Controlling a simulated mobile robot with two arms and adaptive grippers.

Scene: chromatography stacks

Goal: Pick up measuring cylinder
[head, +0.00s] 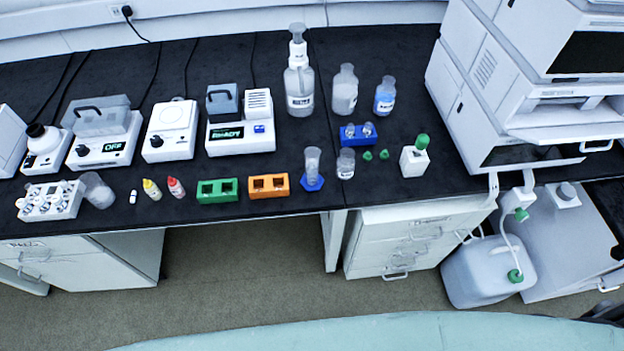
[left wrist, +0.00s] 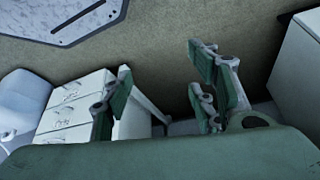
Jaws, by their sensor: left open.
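The measuring cylinder (head: 312,164) is clear and stands upright on a blue hexagonal foot, near the front edge of the black bench in the head view. It is not visible in the left wrist view. My left gripper (left wrist: 162,88) is open, with its green finger pads apart and nothing between them. Behind them the left wrist view shows floor and white drawers, so the gripper is away from the cylinder. No gripper can be made out in the head view.
An orange rack (head: 269,186) stands left of the cylinder and a small clear bottle (head: 346,163) close on its right. A blue rack (head: 358,134) and a tall pump bottle (head: 298,80) stand behind. White drawers (head: 405,240) are below the bench (head: 230,165).

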